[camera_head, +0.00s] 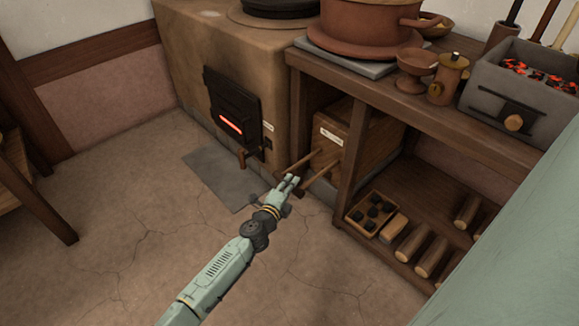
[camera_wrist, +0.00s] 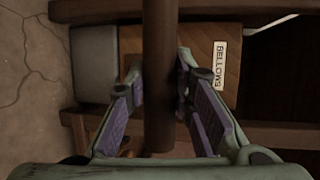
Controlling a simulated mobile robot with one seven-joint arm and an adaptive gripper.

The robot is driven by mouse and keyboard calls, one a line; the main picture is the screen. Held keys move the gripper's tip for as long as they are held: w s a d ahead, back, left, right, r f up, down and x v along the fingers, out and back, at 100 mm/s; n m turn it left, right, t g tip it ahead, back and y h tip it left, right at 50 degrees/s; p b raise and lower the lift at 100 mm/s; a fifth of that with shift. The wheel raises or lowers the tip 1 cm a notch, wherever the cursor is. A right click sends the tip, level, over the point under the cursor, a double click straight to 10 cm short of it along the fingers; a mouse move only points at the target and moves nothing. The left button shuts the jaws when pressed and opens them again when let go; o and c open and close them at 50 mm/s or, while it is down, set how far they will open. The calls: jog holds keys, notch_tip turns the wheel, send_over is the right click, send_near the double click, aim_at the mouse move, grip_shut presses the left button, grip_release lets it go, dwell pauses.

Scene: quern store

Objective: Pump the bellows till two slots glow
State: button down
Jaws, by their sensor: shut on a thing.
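The wooden bellows box (camera_head: 352,135) sits under the bench beside the stove, with rods (camera_head: 306,160) sticking out of its front. My gripper (camera_head: 288,183) is at the outer end of these rods. In the wrist view my gripper (camera_wrist: 163,112) is shut on the dark wooden bellows handle (camera_wrist: 160,65), one finger on each side. The wooden front labelled BELLOWS (camera_wrist: 220,62) lies behind the handle. The black stove door (camera_head: 230,100) shows one glowing orange-red slot (camera_head: 231,125) near its bottom; no other slot glows visibly.
The clay stove (camera_head: 185,50) is left of the bench (camera_head: 440,118). A charcoal tray (camera_head: 372,213) and several logs (camera_head: 428,258) lie on the lower shelf. A brazier with hot coals (camera_head: 510,95) stands on top.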

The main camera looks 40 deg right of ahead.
jog(key=c, duration=1.4)
grip_release()
jog(key=shift+o, duration=0.2)
jog(key=v, duration=1.2)
